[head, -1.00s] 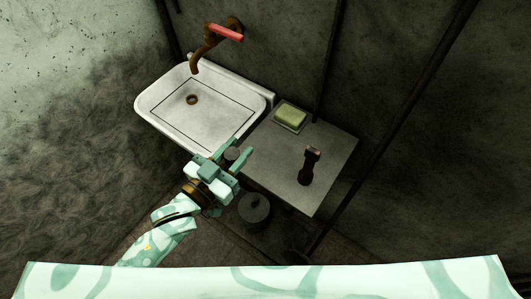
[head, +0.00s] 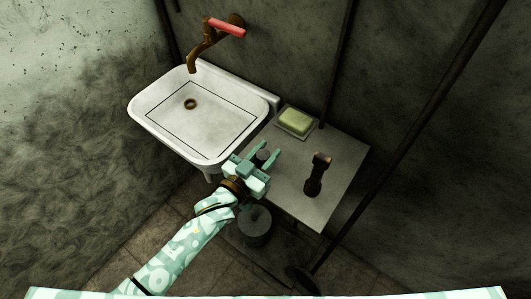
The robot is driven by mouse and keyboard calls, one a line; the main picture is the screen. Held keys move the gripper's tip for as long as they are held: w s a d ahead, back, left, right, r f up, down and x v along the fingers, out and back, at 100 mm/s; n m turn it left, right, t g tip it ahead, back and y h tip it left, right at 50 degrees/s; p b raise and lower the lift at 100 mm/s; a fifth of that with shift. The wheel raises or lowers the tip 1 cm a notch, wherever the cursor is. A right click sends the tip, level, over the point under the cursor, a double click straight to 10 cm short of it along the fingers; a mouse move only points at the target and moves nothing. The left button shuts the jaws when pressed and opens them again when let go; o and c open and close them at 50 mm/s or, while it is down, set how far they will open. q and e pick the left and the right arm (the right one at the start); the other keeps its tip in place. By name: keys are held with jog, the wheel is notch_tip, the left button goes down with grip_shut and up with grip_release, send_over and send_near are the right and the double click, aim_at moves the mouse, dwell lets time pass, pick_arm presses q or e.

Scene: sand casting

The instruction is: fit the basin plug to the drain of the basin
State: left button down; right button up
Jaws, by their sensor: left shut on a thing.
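The white basin (head: 140,116) is on the wall at the left, with its round brown drain (head: 190,104) uncovered in the floor of the bowl. My left gripper (head: 258,157) is over the left part of the grey side table, to the right of and nearer than the basin. It is shut on a small dark grey round piece, which looks like the basin plug (head: 263,154). The fingers hide part of the plug, and its height above the table is hard to tell. My right gripper is out of view.
A rusty tap with a red handle (head: 227,27) hangs over the basin. On the side table (head: 338,160) are a green soap in a dish (head: 294,121) and an upright dark handled tool (head: 315,175). A dark lidded pot (head: 256,226) stands below. A dark pole runs diagonally at the right.

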pick_arm(q)
jog(key=c, duration=1)
grip_release()
jog(key=shift+f, duration=0.1)
jog(key=shift+c, duration=0.2)
